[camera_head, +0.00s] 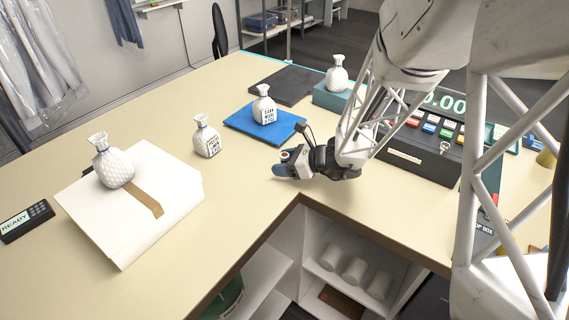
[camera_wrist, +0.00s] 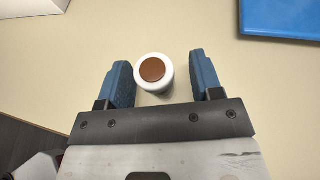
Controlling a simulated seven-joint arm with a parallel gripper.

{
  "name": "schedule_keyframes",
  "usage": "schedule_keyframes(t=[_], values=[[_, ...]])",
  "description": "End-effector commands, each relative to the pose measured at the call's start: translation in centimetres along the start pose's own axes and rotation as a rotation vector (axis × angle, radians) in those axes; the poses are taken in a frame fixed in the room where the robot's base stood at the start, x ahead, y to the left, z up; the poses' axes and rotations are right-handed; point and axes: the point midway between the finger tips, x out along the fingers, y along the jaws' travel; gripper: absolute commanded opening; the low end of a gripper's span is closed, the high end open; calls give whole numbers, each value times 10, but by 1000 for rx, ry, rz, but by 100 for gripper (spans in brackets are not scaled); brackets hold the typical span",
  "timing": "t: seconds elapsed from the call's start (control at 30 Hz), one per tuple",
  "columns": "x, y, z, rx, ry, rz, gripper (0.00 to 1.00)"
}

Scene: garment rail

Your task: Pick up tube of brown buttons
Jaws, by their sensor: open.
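The tube of brown buttons (camera_wrist: 153,72) is a white cylinder with a brown round top. In the wrist view it stands on the beige counter between the two blue fingers of my gripper (camera_wrist: 163,82), with a gap on each side. My gripper is open and touches neither side of the tube. In the head view my gripper (camera_head: 287,168) is low over the counter near its inner corner. A small part of the tube (camera_head: 285,154) shows there; the gripper hides most of it.
A blue mat (camera_head: 245,122) holding a white bottle (camera_head: 264,106) lies behind my gripper. Another white bottle (camera_head: 206,138) stands to the left, near a white box (camera_head: 182,190). A dark cash register (camera_head: 422,153) is at the right. The counter (camera_head: 245,190) is clear in front.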

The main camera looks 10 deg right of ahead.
Motion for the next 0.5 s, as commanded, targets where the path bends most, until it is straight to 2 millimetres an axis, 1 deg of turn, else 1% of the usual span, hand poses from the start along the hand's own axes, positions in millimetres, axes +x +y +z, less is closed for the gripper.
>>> schedule_keyframes(t=[0.03,0.07,0.3,0.4,0.5], values=[[0,0,0,0,0,0,60],[0,0,0,0,0,0,56],[0,0,0,0,0,0,20],[0,0,0,0,0,0,6],[0,0,0,0,0,0,6]])
